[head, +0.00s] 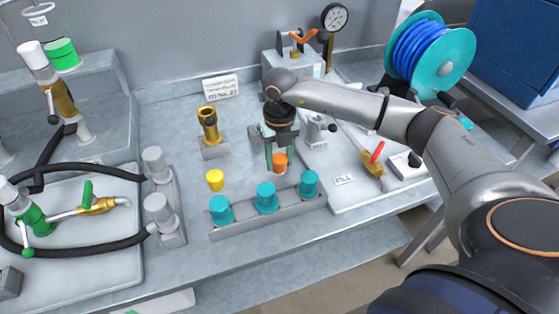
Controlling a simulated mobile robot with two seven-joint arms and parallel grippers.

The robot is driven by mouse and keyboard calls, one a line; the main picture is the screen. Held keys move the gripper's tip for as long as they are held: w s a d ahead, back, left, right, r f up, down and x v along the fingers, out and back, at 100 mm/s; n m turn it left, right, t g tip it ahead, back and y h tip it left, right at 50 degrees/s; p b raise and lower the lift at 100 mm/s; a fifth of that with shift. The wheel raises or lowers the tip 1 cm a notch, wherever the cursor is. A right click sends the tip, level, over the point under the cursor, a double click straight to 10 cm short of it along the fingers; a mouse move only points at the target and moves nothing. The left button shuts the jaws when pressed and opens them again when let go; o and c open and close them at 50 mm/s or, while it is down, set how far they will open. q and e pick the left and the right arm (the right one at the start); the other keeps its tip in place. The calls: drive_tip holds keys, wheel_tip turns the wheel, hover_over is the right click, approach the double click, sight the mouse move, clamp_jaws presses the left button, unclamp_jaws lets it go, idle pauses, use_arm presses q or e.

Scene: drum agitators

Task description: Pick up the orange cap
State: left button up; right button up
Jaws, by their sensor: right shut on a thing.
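The orange cap (280,163) is on the middle of the bench, just behind the rack of teal caps. My right gripper (277,158) reaches down from above with its fingers on either side of the cap, and it is shut on it. The cap looks upright. I cannot tell whether its underside touches the bench. My left gripper is not in view.
A grey rack (290,208) with three teal caps stands just in front. A yellow cap (215,180) sits to the left, with a brass fitting (209,124) behind it. A red-handled valve (374,160) is at right. Black hoses (95,170) run at left.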

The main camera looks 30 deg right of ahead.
clamp_jaws()
drive_tip(key=shift+r, duration=0.6)
drive_tip(key=s+a+r+b, duration=0.1)
drive_tip(key=s+r, duration=1)
drive_tip(key=s, duration=0.3)
drive_tip(key=shift+a+r, duration=0.25)
drive_tip(key=shift+r, duration=0.15)
drive_tip(key=shift+r, duration=0.1)
